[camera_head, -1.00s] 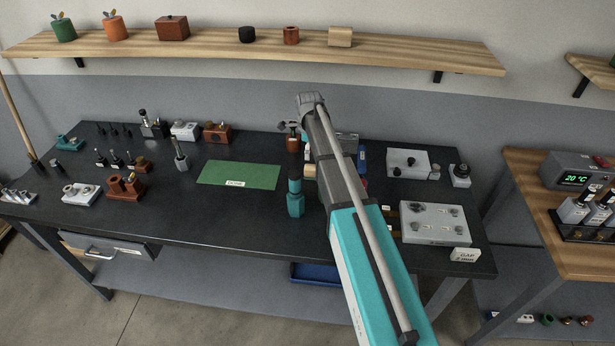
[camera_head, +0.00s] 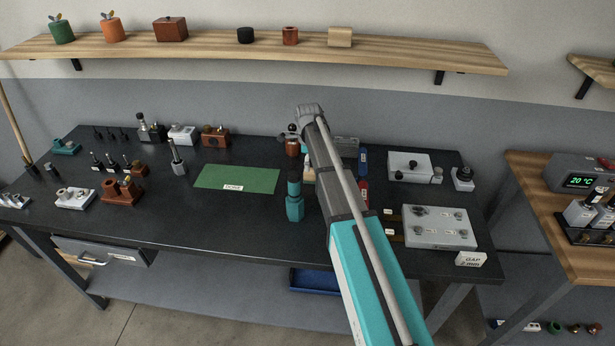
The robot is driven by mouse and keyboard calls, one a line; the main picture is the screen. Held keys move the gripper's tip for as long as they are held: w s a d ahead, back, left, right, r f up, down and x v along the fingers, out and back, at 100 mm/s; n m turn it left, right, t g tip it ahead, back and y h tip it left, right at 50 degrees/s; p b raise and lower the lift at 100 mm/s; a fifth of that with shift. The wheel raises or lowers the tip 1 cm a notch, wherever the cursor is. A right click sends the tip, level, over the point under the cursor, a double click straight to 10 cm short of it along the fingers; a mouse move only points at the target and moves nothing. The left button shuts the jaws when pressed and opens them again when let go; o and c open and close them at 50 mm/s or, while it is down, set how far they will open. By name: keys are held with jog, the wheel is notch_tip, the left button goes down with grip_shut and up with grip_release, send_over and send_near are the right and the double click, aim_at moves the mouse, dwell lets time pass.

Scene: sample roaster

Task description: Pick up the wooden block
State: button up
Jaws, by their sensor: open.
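A small pale block-like piece (camera_head: 308,177), wood-coloured, shows on the dark table just left of my forearm. My arm covers part of it, so its full shape is hidden. Another pale wooden block (camera_head: 340,37) sits on the wall shelf (camera_head: 420,59), well above and behind the table. My arm reaches in from the lower right, and its grey wrist end stands over the back middle of the table. My gripper's fingers are hidden behind the arm, so I cannot see whether they are near or touching the pale piece.
A teal-bodied tool (camera_head: 295,207) and a brown piece with a dark top (camera_head: 292,147) stand close left of my arm. A green mat (camera_head: 237,178) lies left. Grey plates (camera_head: 438,226) occupy the right side.

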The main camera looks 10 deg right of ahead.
aim_at(311, 170)
jog(key=shift+f, duration=0.15)
jog(key=f+b, duration=0.3)
jog(key=shift+d+f+b, duration=0.2)
jog(key=shift+d+b, duration=0.1)
jog(key=shift+d, duration=0.1)
jog(key=shift+f+b, duration=0.8)
jog(key=c, duration=1.2)
jog(key=shift+r, duration=0.15)
jog(key=shift+c, duration=0.2)
notch_tip(311, 170, up, 10)
jog(key=p, duration=1)
